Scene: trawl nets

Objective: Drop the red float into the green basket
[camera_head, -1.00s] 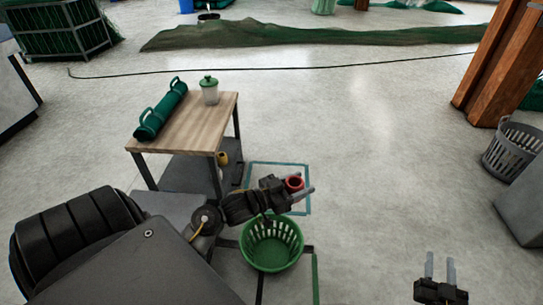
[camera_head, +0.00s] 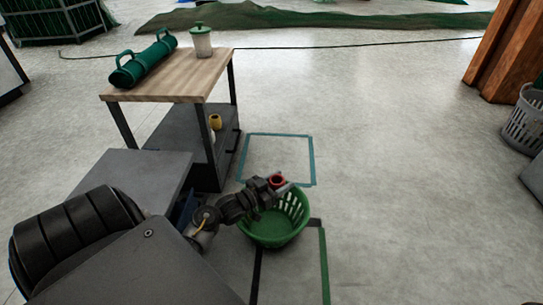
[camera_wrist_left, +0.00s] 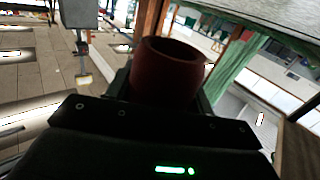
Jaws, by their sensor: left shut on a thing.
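The red float (camera_head: 277,180) is a short hollow ring or tube, held between the fingers of my left gripper (camera_head: 279,184). In the left wrist view the float (camera_wrist_left: 168,72) stands between the jaws, dark red with its open end showing. The green basket (camera_head: 289,226) is a round, slotted tub on the floor. My left gripper and the float appear over its far rim in the head view, hiding part of it. The height between float and basket is hard to tell. My right gripper does not show.
A wooden-topped table (camera_head: 185,76) with a green roll (camera_head: 142,62) and a lidded jar (camera_head: 201,42) stands behind left. A yellow item (camera_head: 215,121) sits on its lower shelf. A teal taped square (camera_head: 312,160) lies behind the basket. Open floor is right.

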